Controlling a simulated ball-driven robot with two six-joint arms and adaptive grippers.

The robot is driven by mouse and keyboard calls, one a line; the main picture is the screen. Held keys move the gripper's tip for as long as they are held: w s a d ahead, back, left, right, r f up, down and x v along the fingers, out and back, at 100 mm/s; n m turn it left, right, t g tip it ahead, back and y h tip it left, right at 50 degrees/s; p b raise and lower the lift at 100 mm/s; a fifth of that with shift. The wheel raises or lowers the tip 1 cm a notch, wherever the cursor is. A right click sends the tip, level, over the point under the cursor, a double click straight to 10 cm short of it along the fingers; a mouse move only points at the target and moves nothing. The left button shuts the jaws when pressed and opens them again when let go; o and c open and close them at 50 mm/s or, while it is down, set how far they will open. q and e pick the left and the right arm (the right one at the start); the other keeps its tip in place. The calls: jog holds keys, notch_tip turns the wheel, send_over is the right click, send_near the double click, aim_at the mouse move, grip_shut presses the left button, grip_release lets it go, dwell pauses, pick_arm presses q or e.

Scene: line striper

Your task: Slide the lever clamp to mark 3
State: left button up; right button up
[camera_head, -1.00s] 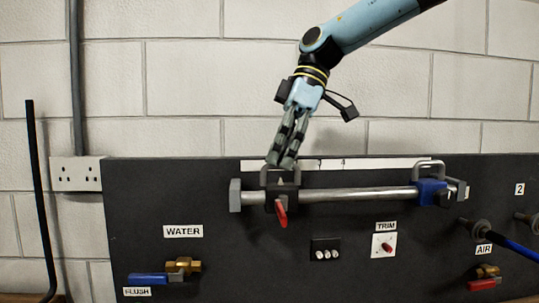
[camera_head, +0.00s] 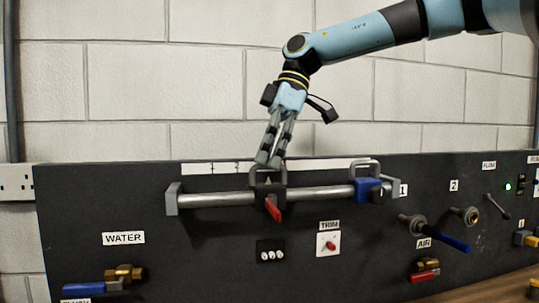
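The lever clamp (camera_head: 267,190) is a black block with a red lever and a grey loop handle on top. It sits near the middle of a horizontal silver rail (camera_head: 220,199). The red lever hangs downward. A white scale strip (camera_head: 320,165) runs behind the rail, with marks 1 and 2 readable left of the clamp. Mark 3 cannot be read; my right gripper and the handle cover that part of the strip. My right gripper (camera_head: 270,163) points down, its fingers close together at the loop handle. My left gripper is not in view.
A blue block (camera_head: 367,190) with its own loop sits near the rail's right end. Below the rail are a black socket block (camera_head: 270,251) and the TRIM switch (camera_head: 328,243). Valves and a blue-handled lever (camera_head: 452,242) stand at the right. The rail between clamp and blue block is clear.

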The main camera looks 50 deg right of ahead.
jog(key=shift+s+d, duration=0.1)
jog(key=v, duration=1.2)
jog(key=shift+f, duration=0.1)
dwell(0.3)
